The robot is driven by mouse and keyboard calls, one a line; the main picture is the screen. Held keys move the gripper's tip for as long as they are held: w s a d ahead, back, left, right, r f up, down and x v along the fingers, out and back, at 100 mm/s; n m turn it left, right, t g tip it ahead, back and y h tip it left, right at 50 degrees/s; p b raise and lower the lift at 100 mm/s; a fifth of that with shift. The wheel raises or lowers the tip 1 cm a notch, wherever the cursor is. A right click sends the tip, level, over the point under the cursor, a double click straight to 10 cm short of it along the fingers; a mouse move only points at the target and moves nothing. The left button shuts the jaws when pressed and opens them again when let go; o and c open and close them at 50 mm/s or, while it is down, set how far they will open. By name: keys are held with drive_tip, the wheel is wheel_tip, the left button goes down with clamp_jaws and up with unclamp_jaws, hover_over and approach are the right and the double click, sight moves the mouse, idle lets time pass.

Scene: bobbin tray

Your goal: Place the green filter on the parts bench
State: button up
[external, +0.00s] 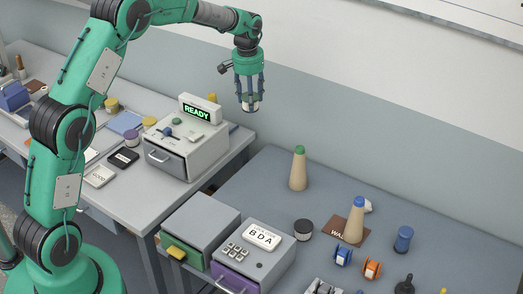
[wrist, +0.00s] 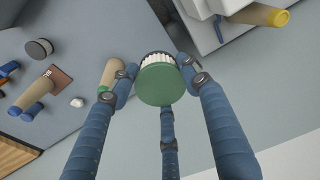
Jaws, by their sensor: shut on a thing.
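My gripper (external: 250,97) is high in the air, above the gap between the two benches and near the wall. Its blue fingers are shut on the green filter (wrist: 160,84), which has a round green end and a white pleated side in the wrist view. In the external view only a small part of the filter (external: 250,105) shows between the fingertips. A left bench (external: 140,205) carries the READY box, and a lower grey bench (external: 335,190) stands to the right. No label shows which is the parts bench.
The READY box (external: 187,150) stands on the left bench. The right bench holds a green-topped cone (external: 298,170), a blue-topped cone (external: 353,222), a dark round jar (external: 303,230), a blue bobbin (external: 403,238) and drawer boxes (external: 200,228). Its back middle is clear.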

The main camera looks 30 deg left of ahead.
drive_tip(key=s+a, duration=0.4)
drive_tip(key=a, duration=0.8)
drive_tip(key=s+a, duration=0.4)
drive_tip(key=a, duration=0.9)
drive_tip(key=s+a, duration=0.4)
drive_tip(key=a, duration=0.8)
drive_tip(key=shift+m, duration=0.4)
drive_tip(key=shift+w+a+f, duration=0.1)
drive_tip(key=shift+f, duration=2.4)
wheel_tip(320, 180, down, 14)
drive_tip(key=shift+f+b, duration=0.1)
drive_tip(key=shift+b, duration=0.5)
drive_tip(key=shift+f, duration=1.9)
drive_tip(key=shift+f, duration=0.15)
